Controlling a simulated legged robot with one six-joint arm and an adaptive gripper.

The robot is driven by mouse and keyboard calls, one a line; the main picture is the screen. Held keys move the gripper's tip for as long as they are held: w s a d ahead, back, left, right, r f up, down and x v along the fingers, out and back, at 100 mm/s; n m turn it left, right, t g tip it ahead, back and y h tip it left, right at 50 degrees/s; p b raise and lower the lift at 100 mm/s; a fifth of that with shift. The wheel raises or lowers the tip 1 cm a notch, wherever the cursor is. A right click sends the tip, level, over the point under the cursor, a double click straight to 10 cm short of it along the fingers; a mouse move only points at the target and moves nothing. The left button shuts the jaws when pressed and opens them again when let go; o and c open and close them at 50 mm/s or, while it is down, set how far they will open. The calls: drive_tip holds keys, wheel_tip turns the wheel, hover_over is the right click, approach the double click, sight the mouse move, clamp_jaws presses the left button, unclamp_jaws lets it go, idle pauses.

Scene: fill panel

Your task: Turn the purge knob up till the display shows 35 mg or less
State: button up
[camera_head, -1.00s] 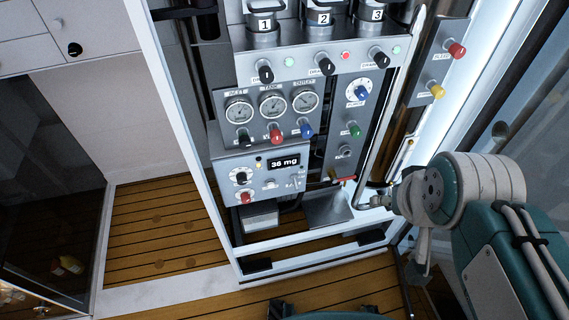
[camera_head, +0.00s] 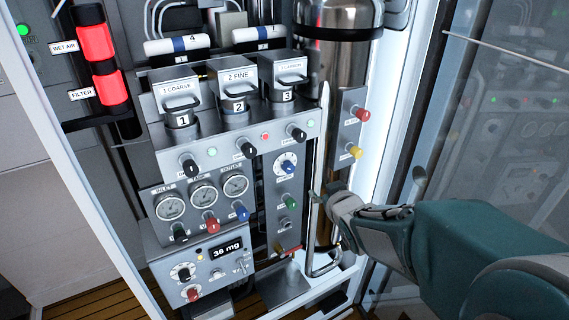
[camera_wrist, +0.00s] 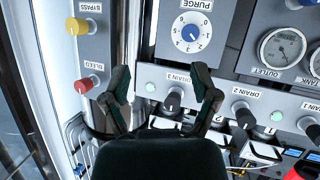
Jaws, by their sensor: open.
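The purge knob (camera_head: 287,166) is blue on a white numbered dial, on a grey strip right of the gauges. It also shows at the top of the wrist view (camera_wrist: 190,33), beyond my fingertips. The display (camera_head: 226,249) on the lower left box reads 36 mg. My gripper (camera_wrist: 161,82) is open and empty in the wrist view, its two dark fingers apart. In the head view it is at the right of the panel, lower right of the purge knob and apart from it. Nothing hides the knob.
Green (camera_head: 291,203), red bleed (camera_head: 362,115) and yellow bypass (camera_head: 355,152) knobs are nearby. The black drain 3 knob (camera_wrist: 173,99) lies between my fingers and the dial's row. A vertical metal rail and tall cylinder (camera_head: 338,60) stand beside the strip.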

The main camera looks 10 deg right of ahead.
sight(291, 171)
drive_tip(key=w+a+f+t+y, duration=0.1)
drive_tip(key=w+y, duration=0.1)
drive_tip(key=w, duration=0.2)
drive_tip(key=w+a+f+n+t+y, duration=0.1)
drive_tip(key=w+a, duration=0.1)
drive_tip(key=w, duration=0.3)
drive_tip(key=w+a+f+n+t+y, duration=0.1)
drive_tip(key=w+a+f+y, duration=0.1)
drive_tip(key=w, duration=0.2)
drive_tip(key=shift+w+t+y, duration=0.2)
drive_tip(key=shift+t+y, duration=0.1)
clamp_jaws()
